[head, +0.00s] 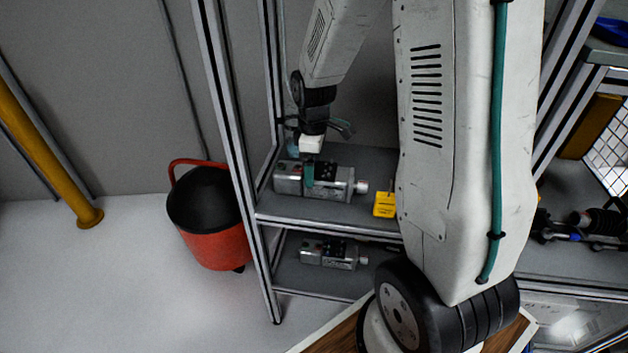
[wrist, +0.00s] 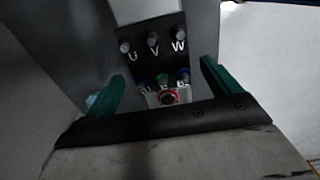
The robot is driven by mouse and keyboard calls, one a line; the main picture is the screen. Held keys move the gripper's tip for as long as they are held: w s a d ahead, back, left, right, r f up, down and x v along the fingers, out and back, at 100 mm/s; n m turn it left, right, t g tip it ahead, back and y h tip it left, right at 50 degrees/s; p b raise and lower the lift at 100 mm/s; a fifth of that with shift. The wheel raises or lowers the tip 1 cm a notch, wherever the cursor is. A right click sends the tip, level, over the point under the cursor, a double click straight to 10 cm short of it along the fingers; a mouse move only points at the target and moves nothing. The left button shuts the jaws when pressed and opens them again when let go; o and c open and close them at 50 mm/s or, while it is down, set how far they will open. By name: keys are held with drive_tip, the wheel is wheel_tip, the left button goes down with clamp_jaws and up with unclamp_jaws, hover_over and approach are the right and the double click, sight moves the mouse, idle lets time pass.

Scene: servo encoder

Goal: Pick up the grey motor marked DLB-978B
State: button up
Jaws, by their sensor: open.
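In the head view a grey motor (head: 340,184) with a dark top block lies on the upper shelf. A second grey motor (head: 328,253) lies on the lower shelf. The marking DLB-978B cannot be read on either. My gripper (head: 308,170) is at the upper motor, with a green finger in front of its side. In the wrist view my gripper (wrist: 160,85) is open, with green fingers left and right. Between and beyond them shows a motor's black terminal plate (wrist: 152,50) with U, V, W posts and a red-ringed connector. Contact with the fingers cannot be told.
The upper shelf (head: 300,207) has metal frame posts at its left. A red bucket-like container (head: 212,215) with a black top stands on the floor at left. Dark parts (head: 597,222) lie on a shelf at right.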

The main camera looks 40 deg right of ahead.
wheel_tip(320, 180, down, 5)
drive_tip(key=shift+s+f, duration=0.15)
drive_tip(key=shift+f, duration=0.05)
drive_tip(key=c, duration=1.7)
drive_tip(key=shift+r, duration=0.1)
clamp_jaws()
drive_tip(key=shift+r, duration=0.1)
